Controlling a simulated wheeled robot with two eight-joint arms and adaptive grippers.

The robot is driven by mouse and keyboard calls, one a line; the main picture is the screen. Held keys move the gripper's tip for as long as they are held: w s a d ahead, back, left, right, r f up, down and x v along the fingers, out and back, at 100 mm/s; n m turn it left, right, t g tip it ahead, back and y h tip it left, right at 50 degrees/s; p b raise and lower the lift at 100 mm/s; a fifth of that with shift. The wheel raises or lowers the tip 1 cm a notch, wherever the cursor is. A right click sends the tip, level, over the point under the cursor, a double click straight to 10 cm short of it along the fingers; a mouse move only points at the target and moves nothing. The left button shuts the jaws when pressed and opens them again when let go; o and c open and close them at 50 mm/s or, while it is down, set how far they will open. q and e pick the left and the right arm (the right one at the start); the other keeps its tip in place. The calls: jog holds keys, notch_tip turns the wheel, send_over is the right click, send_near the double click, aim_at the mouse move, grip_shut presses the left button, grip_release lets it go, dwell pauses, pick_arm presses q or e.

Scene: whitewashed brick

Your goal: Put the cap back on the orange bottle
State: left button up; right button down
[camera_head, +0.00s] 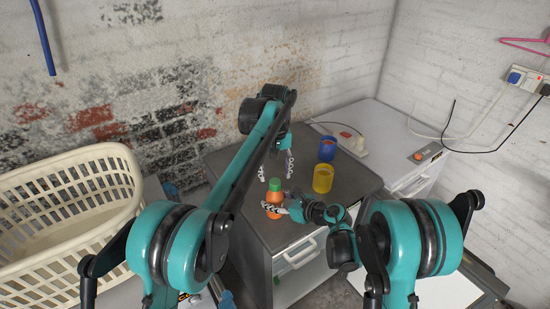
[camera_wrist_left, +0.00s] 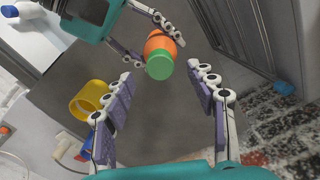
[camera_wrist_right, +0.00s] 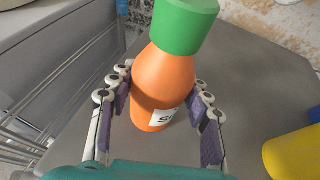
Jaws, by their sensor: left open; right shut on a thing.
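The orange bottle (camera_head: 274,198) stands upright near the front left of the dark cabinet top. The green cap (camera_head: 274,184) sits on its top; it also shows in the left wrist view (camera_wrist_left: 160,66) and the right wrist view (camera_wrist_right: 184,24). Whether its thread is engaged cannot be told. My right gripper (camera_wrist_right: 162,84) is shut around the bottle's body, one finger on each side, below the cap. A white label shows low on the bottle. My left gripper (camera_head: 275,169) is open and empty above the cap, fingers pointing down, apart from it.
A yellow cup (camera_head: 323,178) and a blue cup (camera_head: 327,148) stand right of the bottle. A white power strip (camera_head: 355,144) lies behind them. A cream laundry basket (camera_head: 117,185) stands at the left. The cabinet top (camera_head: 240,158) is clear behind the bottle.

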pick_arm(q)
notch_tip(320, 180, up, 8)
dwell(0.4)
pick_arm(e)
jog(key=c, duration=0.6)
grip_release()
jog(key=v, duration=1.2)
